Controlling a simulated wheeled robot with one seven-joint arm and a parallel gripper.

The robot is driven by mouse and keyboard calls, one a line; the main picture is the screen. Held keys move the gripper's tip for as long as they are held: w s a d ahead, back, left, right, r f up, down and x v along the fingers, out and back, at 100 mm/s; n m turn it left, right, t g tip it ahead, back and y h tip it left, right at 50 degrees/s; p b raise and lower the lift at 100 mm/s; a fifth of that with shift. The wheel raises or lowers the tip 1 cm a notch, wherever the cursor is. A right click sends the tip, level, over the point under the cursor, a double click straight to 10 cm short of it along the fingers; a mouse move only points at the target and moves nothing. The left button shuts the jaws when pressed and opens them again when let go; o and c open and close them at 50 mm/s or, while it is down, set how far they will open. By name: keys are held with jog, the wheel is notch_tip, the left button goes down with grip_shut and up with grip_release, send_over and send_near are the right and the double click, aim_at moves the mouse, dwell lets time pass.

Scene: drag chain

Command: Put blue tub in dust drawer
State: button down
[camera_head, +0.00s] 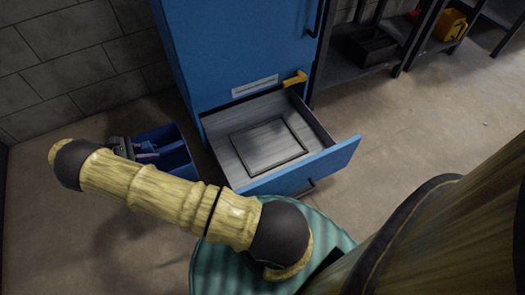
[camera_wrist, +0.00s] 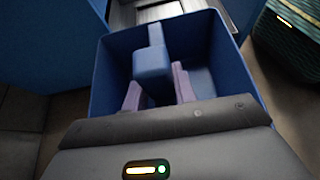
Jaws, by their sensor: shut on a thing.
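The blue tub (camera_head: 176,158) is an open box left of the drawer in the head view. It fills the middle of the wrist view (camera_wrist: 208,45), where a blue block stands up inside it. My gripper (camera_head: 146,152) reaches into the tub. In the wrist view its two purple-grey fingers (camera_wrist: 157,88) are shut on the tub's block, one on each side. The dust drawer (camera_head: 325,158) is pulled out at the bottom of the blue cabinet. It has a grey inside with a dark rectangular outline on its floor, and looks empty. The underside of the tub is hidden.
The blue cabinet (camera_head: 240,45) stands behind the drawer, with a yellow lever (camera_head: 295,78) above the opening. A dark shelf (camera_head: 372,45) stands at the back right, with a yellow bin (camera_head: 450,25) beyond. Open floor (camera_head: 420,120) lies right of the drawer.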

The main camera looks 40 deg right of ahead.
jog(key=shift+d, duration=0.1)
dwell(0.3)
jog(key=s+d+p, duration=0.1)
jog(key=s+d, duration=0.3)
jog(key=d, duration=1)
jog(key=s+d+p, duration=0.1)
jog(key=s+d, duration=0.4)
jog(key=d, duration=0.9)
jog(key=s+d+p, duration=0.2)
jog(key=s+d, duration=0.2)
jog(key=d, duration=1)
notch_tip(320, 180, down, 8)
jog(key=b, duration=0.7)
jog(key=shift+s+d+r, duration=0.15)
jog(key=shift+s+d, duration=0.15)
jog(key=shift+d, duration=0.05)
notch_tip(320, 180, down, 4)
jog(key=b, duration=0.4)
jog(key=shift+f+b, duration=0.25)
jog(key=shift+b, duration=0.1)
